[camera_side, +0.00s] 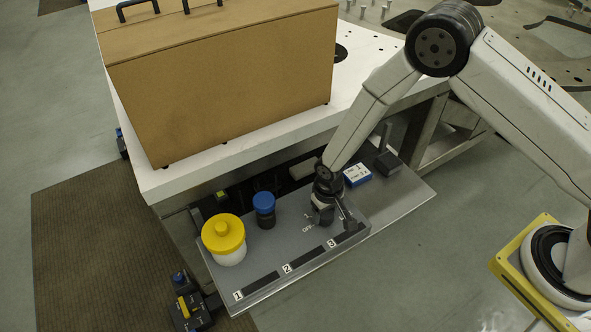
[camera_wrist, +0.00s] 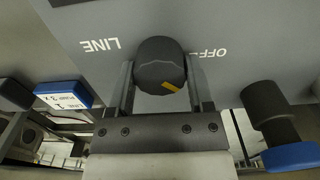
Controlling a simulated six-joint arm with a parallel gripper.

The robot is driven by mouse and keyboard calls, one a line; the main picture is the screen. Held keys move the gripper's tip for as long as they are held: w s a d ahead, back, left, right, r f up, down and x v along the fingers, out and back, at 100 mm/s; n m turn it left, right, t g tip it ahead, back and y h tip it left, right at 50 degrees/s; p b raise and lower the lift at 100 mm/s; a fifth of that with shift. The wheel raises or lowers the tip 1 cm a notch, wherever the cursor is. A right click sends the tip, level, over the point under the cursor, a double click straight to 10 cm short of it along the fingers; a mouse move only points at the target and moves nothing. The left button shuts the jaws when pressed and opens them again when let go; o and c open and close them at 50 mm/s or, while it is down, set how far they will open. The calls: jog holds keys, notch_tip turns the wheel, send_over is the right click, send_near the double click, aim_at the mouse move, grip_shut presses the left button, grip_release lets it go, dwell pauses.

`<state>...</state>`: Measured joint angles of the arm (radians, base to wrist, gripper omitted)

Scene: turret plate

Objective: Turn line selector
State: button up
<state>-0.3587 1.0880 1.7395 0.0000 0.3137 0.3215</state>
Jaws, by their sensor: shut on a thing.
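The line selector is a dark round knob (camera_wrist: 160,65) with a yellow pointer mark, on a grey panel. In the wrist view the word LINE is printed to its left and OFF to its right, both upside down. The yellow mark lies slanted on the knob's lower right. My gripper (camera_wrist: 161,85) has one finger on each side of the knob and is shut on it. In the side view my gripper (camera_side: 322,208) reaches down onto the panel (camera_side: 285,228) beside the OFF label and mostly hides the knob.
A white jar with a yellow lid (camera_side: 223,238) and a blue-capped dark cylinder (camera_side: 264,210) stand left of my gripper. A blue and white box (camera_side: 357,175) lies behind right. A large brown case (camera_side: 225,80) stands on the white table. Labels 1, 2, 3 line the panel's front.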

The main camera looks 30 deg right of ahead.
dwell(0.3)
jog(key=o, duration=1.3)
jog(key=shift+c, duration=0.2)
jog(key=shift+r, duration=0.1)
jog(key=shift+r, duration=3.85)
jog(key=shift+d+r, duration=0.2)
jog(key=shift+r, duration=0.1)
jog(key=s+d+r+t, duration=0.2)
jog(key=s+d+r, duration=1)
jog(key=d+r, duration=0.2)
notch_tip(320, 180, up, 2)
jog(key=shift+d+r+t, duration=0.1)
jog(key=shift+d+t, duration=0.2)
